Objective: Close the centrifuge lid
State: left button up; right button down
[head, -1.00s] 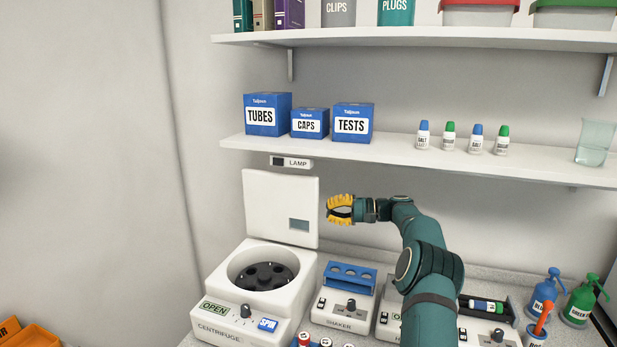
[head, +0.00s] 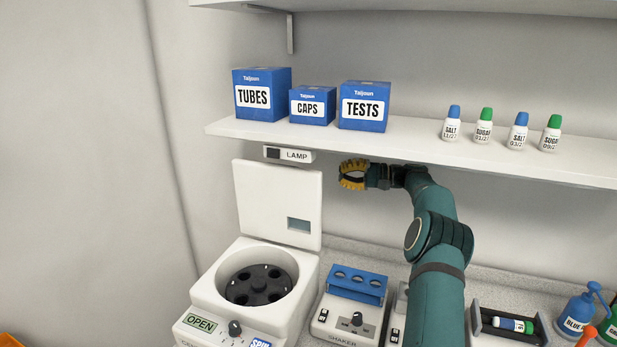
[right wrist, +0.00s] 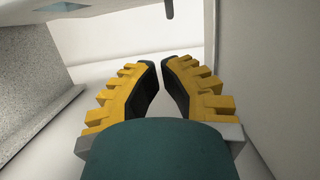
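The centrifuge (head: 205,290) is a white box at the lower left with a round bowl and a dark rotor (head: 258,284). Its front label reads OPEN. Its white lid (head: 265,205) stands upright at the back, with a small grey window at its lower right; the lid's window corner also shows at the upper left in the right wrist view (right wrist: 62,7). My right gripper (head: 346,176), with yellow fingers, is just right of the lid's upper right corner, apart from it. Its fingertips (right wrist: 158,64) nearly meet with nothing between them. My left gripper is out of view.
A shelf (head: 420,150) with blue boxes and small bottles hangs just above my right gripper. A LAMP switch (head: 289,154) is on the wall behind the lid's top. A shaker (head: 345,325) with a blue rack (head: 357,287) stands right of the centrifuge.

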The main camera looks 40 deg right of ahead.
aim_at(307, 178)
jog(key=shift+w+a+p, duration=0.1)
jog(key=shift+w+a, duration=0.7)
jog(key=shift+a, duration=0.8)
jog(key=shift+w+a+p, duration=0.1)
jog(key=shift+w+a, duration=0.7)
jog(key=shift+a, duration=0.75)
jog(key=shift+w+a+p, duration=0.1)
jog(key=shift+w+a, duration=0.7)
jog(key=shift+a, duration=0.8)
